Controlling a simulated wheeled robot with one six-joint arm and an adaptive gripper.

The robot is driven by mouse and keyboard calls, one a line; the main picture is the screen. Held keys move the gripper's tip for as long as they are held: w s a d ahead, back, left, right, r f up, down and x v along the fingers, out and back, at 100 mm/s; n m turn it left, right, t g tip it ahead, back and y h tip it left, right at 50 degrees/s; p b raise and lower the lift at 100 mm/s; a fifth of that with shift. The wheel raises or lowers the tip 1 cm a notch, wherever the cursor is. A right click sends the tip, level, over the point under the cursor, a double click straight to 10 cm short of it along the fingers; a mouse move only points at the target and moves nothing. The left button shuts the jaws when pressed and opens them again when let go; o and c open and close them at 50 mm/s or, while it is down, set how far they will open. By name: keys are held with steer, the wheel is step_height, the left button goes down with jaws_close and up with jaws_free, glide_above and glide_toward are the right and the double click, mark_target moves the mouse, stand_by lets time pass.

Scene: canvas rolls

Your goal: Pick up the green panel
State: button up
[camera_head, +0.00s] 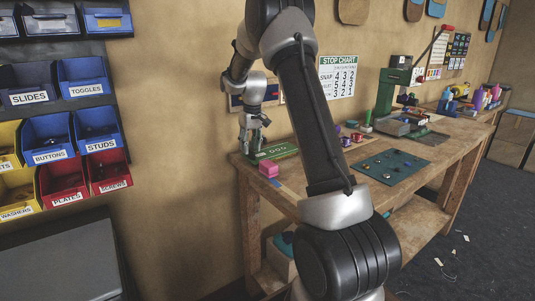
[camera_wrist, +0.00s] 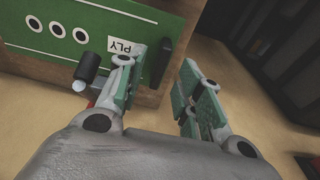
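The green panel (camera_head: 278,151) stands at the left end of the workbench and has a row of three pale circles. In the wrist view the panel (camera_wrist: 92,48) fills the upper left, with three white rings, a PLY label and a dark bar near its right end. My gripper (camera_head: 254,142) is at the panel's left end. In the wrist view my gripper (camera_wrist: 163,60) is open, with nothing held between its fingers. The left finger overlaps the panel in the picture, and the right finger lies past its right end. Contact cannot be told.
A dark green mat (camera_head: 392,168) with small parts lies on the workbench (camera_head: 440,157). Bins (camera_head: 47,138) hang on the left. A black cylinder (camera_wrist: 88,66) is beside the left finger.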

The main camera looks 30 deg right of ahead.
steer(key=f, duration=0.3)
steer(key=shift+w, duration=0.25)
steer(key=shift+r, duration=0.1)
jaws_close()
steer(key=shift+r, duration=0.1)
